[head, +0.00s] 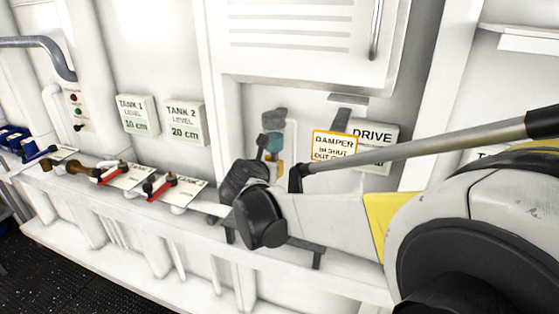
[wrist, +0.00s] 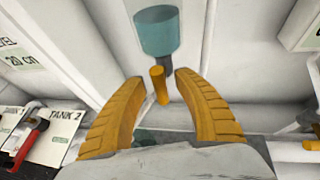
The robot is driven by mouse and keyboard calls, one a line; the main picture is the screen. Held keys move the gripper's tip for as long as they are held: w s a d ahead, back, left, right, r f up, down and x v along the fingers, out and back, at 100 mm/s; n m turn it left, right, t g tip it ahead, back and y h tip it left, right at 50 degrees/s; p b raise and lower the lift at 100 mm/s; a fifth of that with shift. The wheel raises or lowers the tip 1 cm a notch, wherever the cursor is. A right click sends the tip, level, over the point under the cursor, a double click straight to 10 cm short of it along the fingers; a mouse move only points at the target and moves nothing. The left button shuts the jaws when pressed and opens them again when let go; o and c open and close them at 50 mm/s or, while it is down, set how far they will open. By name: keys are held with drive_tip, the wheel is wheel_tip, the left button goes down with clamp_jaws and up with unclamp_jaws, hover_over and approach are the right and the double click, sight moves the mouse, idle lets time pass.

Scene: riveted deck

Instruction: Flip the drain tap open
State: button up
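A teal cylindrical bowl (wrist: 157,32) hangs at the top centre of the wrist view. It also shows in the head view (head: 274,143), by the wall behind my wrist. A short yellow-brass stem (wrist: 160,86), which looks like the drain tap's lever, sits below the bowl, beside a dark grey fitting (wrist: 165,65). My gripper (wrist: 159,77) is open, its yellow fingers on either side of the stem in the picture. There is a visible gap to each finger; I cannot tell the depth between them. In the head view the stem is hidden and the fingers are not clear.
A ledge carries red-handled valves (head: 168,188) and a brass-coloured valve (head: 68,166) to the left. Tank level signs (head: 184,121) are on the wall. A cabinet (head: 308,35) is above.

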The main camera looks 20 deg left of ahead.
drive_tip(key=v, duration=1.2)
drive_tip(key=shift+r, duration=0.1)
